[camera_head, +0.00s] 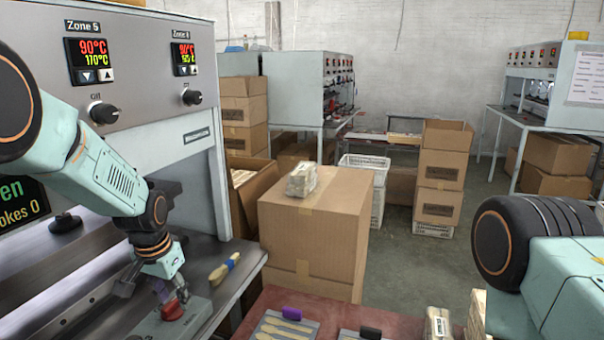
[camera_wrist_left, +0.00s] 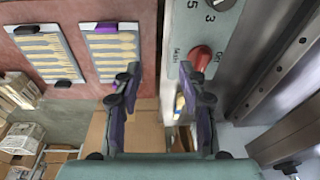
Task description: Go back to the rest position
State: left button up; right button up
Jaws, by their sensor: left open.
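My left gripper (camera_head: 172,291) hangs at the front of the press, close to a red knob (camera_head: 172,311) on a grey control plate (camera_head: 190,318). In the left wrist view its two fingers (camera_wrist_left: 160,76) are spread apart with nothing between them. The red knob (camera_wrist_left: 201,57) shows there beyond and beside the right finger. I cannot tell from these views whether a finger touches it. My right arm (camera_head: 560,270) shows at the right edge, but its gripper is out of view.
The press (camera_head: 150,75) with zone displays stands at left. A brush (camera_head: 224,267) lies on its ledge. Spoon trays (camera_wrist_left: 40,48) with clips lie on the red table (camera_head: 325,301). A big cardboard box (camera_head: 318,226) carries a wrapped bundle (camera_head: 301,180). Floor at centre right is clear.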

pick_arm(q)
jog(key=s+d+f+n+t+b, duration=0.1)
jog(key=s+f+n+b, duration=0.15)
jog(key=s+f, duration=0.55)
jog(key=s+d+f+n+t+b, duration=0.15)
jog(key=s+f+b, duration=0.25)
jog(key=f, duration=0.8)
jog(key=s+f+g+b, duration=0.1)
jog(key=s+f+b, duration=0.2)
jog(key=s+f, duration=0.3)
jog(key=s+f+g+b, duration=0.2)
jog(key=s+f+b, duration=0.2)
jog(key=s, duration=0.8)
jog(key=s+f+g+b, duration=0.1)
jog(key=s+f+b, duration=0.2)
jog(key=s+f, duration=0.5)
jog(key=shift+s+d+b, duration=0.3)
jog(key=shift+s+b, duration=0.1)
jog(key=shift+s, duration=0.15)
jog(key=shift+s+d+g, duration=0.1)
jog(key=shift+s+g, duration=0.05)
jog(key=shift+g, duration=0.1)
